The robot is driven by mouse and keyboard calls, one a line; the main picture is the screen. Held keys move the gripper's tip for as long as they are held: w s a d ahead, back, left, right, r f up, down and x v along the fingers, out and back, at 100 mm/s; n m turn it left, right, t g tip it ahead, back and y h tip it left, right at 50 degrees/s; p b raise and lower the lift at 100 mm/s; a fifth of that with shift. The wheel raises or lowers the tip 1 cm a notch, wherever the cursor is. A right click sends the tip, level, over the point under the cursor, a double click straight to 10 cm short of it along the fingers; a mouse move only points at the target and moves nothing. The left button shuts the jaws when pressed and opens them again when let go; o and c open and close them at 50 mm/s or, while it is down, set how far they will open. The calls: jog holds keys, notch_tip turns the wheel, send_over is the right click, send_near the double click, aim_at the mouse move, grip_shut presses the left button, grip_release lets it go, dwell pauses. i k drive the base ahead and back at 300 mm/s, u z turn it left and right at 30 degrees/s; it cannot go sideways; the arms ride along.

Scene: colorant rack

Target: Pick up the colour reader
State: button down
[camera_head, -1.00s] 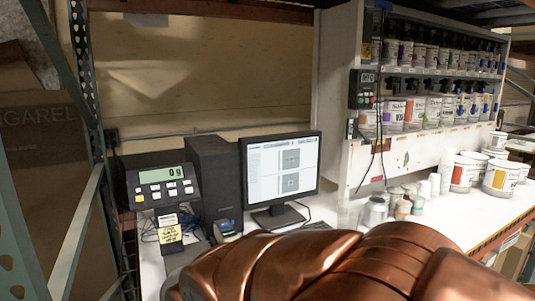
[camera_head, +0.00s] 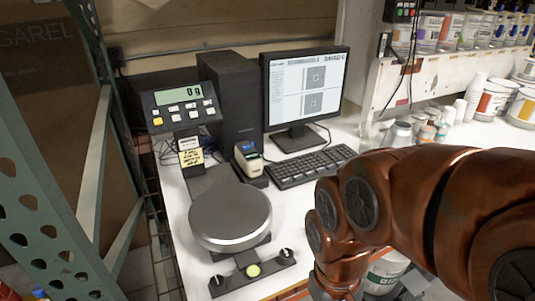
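The colour reader is probably the small white and dark device with a yellowish side and a small blue screen (camera_head: 249,158). It stands on the white counter, in front of the black computer tower and left of the keyboard. My copper-coloured arm reaches in from the right, over the counter's front edge. Its lower end runs out of the picture at the bottom, and my gripper cannot be seen. Nothing covers the device.
A scale with a round metal plate (camera_head: 230,215) and a display reading 0 g (camera_head: 183,100) stands left of the device. A keyboard (camera_head: 312,166) and a monitor (camera_head: 305,90) are to the right. Cups and cans (camera_head: 425,130) stand behind my arm. A green rack post (camera_head: 45,200) is at left.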

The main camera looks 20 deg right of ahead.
aim_at(250, 162)
jog(key=u, duration=0.05)
jog(key=k, duration=0.5)
jog(key=u, duration=0.85)
jog(key=i, duration=0.85)
jog(key=u, duration=0.05)
